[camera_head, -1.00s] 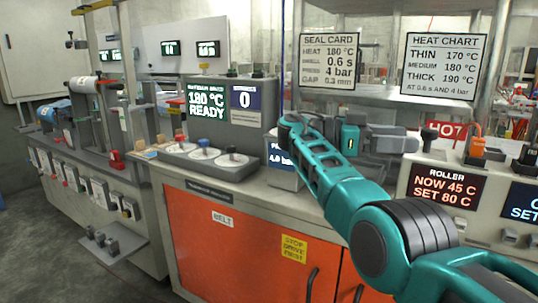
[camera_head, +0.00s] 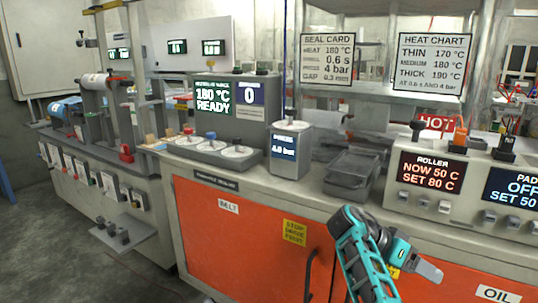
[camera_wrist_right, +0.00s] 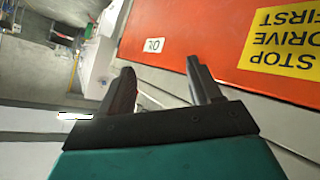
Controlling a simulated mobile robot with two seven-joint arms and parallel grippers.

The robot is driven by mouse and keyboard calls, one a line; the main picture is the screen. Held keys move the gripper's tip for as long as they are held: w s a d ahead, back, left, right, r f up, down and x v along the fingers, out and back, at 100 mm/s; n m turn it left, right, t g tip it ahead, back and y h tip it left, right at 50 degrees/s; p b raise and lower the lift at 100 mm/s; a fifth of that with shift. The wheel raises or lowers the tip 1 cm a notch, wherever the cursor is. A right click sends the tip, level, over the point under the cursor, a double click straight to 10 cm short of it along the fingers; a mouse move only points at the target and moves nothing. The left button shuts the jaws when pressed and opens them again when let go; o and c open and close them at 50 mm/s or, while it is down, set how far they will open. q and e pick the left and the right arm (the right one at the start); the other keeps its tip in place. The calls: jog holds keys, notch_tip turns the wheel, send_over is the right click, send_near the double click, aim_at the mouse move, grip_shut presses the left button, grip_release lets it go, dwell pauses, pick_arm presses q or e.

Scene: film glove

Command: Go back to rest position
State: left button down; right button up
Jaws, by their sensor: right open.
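My right arm, teal and black, comes up from the bottom right of the head view. It is folded low in front of the orange cabinet doors (camera_head: 255,230). My right gripper (camera_head: 430,271) points to the right there, below the counter edge, with its grey fingers seen from the side. In the right wrist view its two dark fingers (camera_wrist_right: 162,82) stand apart with nothing between them. An orange panel with the yellow "STOP DRIVE FIRST" label (camera_wrist_right: 288,38) lies beyond them. My left gripper is not in view.
The grey counter (camera_head: 300,188) runs along above the doors. It carries a small pressure box (camera_head: 291,150), a dark tray (camera_head: 352,172) and the roller control box (camera_head: 435,182). A grey shelf (camera_head: 120,233) juts out at left. The floor at lower left is clear.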

jog(key=s+a+f+n+t+y, duration=0.1)
jog(key=s+f+n+t+y, duration=0.2)
jog(key=s+f+n+y, duration=0.85)
jog(key=s+a+n+t, duration=0.1)
jog(key=s+a+n, duration=0.1)
jog(key=s+a, duration=0.5)
jog(key=s+a+n+t, duration=0.1)
jog(key=s+a+n, duration=0.15)
jog(key=s, duration=0.85)
jog(key=w+a+f+t+y, duration=0.3)
jog(key=w+a+f+t, duration=0.25)
jog(key=w+t, duration=0.2)
pick_arm(q)
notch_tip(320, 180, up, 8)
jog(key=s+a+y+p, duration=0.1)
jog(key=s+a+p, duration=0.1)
jog(key=p, duration=1)
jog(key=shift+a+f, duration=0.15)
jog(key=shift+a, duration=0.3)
pick_arm(e)
notch_tip(320, 180, up, 9)
jog(key=d+h, duration=0.1)
jog(key=d, duration=0.1)
jog(key=shift+s+d, duration=0.2)
jog(key=shift+d, duration=0.1)
jog(key=shift+f, duration=0.1)
